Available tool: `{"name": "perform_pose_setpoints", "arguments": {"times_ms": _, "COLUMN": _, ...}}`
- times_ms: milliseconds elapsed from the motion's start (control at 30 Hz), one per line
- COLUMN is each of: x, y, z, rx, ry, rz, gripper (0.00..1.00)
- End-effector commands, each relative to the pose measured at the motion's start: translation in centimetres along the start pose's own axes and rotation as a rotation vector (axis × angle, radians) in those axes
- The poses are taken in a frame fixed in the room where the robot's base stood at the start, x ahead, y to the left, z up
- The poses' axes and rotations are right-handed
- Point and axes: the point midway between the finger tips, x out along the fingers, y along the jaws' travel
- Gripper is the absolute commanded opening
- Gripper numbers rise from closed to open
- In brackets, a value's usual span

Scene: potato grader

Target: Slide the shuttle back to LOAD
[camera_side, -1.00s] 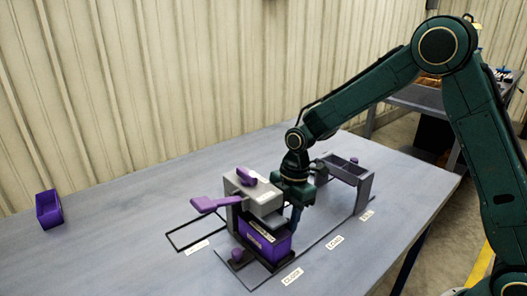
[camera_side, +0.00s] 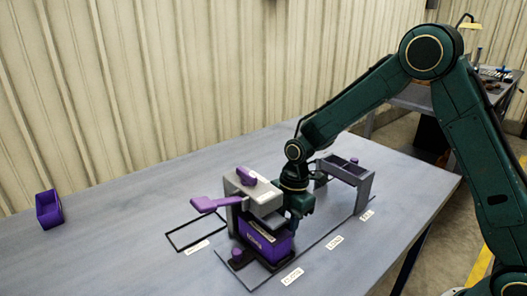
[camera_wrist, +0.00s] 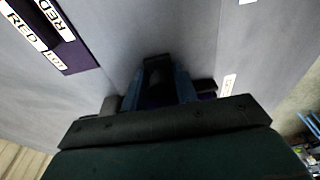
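The shuttle appears to be the purple box (camera_side: 265,243) in the side view, standing under a grey frame (camera_side: 257,192) at the label that seems to read CLOSE. The LOAD label (camera_side: 335,241) lies further right along the grey base plate. My gripper (camera_side: 291,224) points down close against the right side of the purple box, its fingertips mostly hidden. In the wrist view, two blue-grey fingers (camera_wrist: 160,88) flank a dark part. I cannot tell whether they grip it. Purple labelled RED (camera_wrist: 58,35) shows at upper left there.
A purple lever (camera_side: 210,204) sticks out left of the frame. A second grey frame (camera_side: 345,173) stands at the far right end of the base. A small purple bin (camera_side: 49,209) stands at the far left.

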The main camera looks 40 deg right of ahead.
Motion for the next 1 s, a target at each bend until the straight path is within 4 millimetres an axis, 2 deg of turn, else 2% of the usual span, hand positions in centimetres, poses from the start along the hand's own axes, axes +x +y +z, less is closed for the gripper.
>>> {"name": "perform_pose_setpoints", "arguments": {"times_ms": 267, "x": -0.1, "y": 0.0, "z": 0.2, "rx": 0.0, "ry": 0.0, "rz": 0.0, "gripper": 0.14}}
{"name": "perform_pose_setpoints", "arguments": {"times_ms": 1000, "x": -0.6, "y": 0.0, "z": 3.2, "rx": 0.001, "ry": 0.0, "rz": 0.001, "gripper": 0.14}}
